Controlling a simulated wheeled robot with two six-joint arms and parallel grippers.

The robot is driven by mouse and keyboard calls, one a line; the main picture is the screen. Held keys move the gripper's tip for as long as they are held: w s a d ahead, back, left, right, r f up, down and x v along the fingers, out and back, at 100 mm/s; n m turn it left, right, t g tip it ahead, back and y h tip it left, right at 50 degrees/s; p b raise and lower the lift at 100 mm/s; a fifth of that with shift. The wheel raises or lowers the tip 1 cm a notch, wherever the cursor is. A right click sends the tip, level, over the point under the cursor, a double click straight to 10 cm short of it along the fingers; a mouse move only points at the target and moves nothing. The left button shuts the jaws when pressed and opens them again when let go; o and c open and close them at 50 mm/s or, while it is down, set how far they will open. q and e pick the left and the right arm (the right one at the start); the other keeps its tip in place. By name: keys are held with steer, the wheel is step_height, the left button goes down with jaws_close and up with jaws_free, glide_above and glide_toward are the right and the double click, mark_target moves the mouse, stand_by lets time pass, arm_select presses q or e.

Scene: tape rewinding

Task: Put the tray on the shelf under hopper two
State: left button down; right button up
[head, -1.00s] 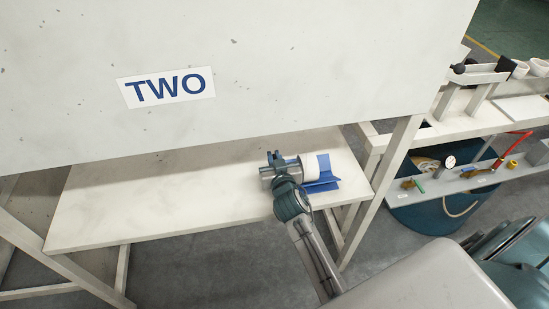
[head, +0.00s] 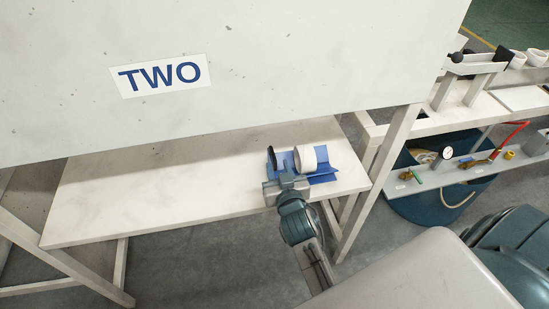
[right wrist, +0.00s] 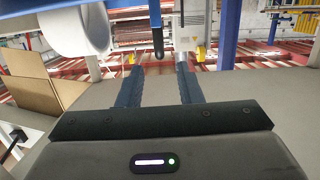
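The blue tray (head: 322,177) rests on the white shelf (head: 150,195) under the hopper marked TWO (head: 160,75), near the shelf's right end. A white roll (head: 306,159) sits on the tray, and a dark upright piece stands to its left. My right gripper (head: 286,176) is at the tray's near left side, over the shelf's front edge. In the right wrist view its fingers (right wrist: 160,84) are apart with nothing between them; a dark rounded peg shows just beyond. The white roll (right wrist: 78,30) shows there at upper left. My left gripper is out of view.
The shelf is bare to the left of the tray. The hopper's front overhangs the shelf, and a slanted frame leg (head: 378,180) stands at its right end. Further right are a bench with fittings, a gauge (head: 448,153) and a blue tub (head: 430,207).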

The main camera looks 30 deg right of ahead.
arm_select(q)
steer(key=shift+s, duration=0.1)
arm_select(e)
steer(key=shift+v, duration=1.5)
steer(key=s+d+f+n+g+y, duration=0.1)
steer(key=s+f+g, duration=0.25)
steer(key=s, duration=0.35)
steer(key=s+d+f+n+g+y, duration=0.1)
steer(key=s+f+g, duration=0.2)
steer(key=s+g, duration=0.35)
steer(key=s+d+f+n+g+y, duration=0.1)
steer(key=s+f+n+g, duration=0.15)
steer(key=s, duration=0.65)
step_height(320, 180, down, 29)
steer(key=d+m, duration=0.1)
steer(key=d, duration=0.2)
steer(key=s+d+f+g, duration=0.1)
steer(key=s+f+g, duration=0.1)
steer(key=s+f, duration=1.3)
step_height(320, 180, down, 4)
steer(key=shift+s+r, duration=0.1)
steer(key=shift+s, duration=0.3)
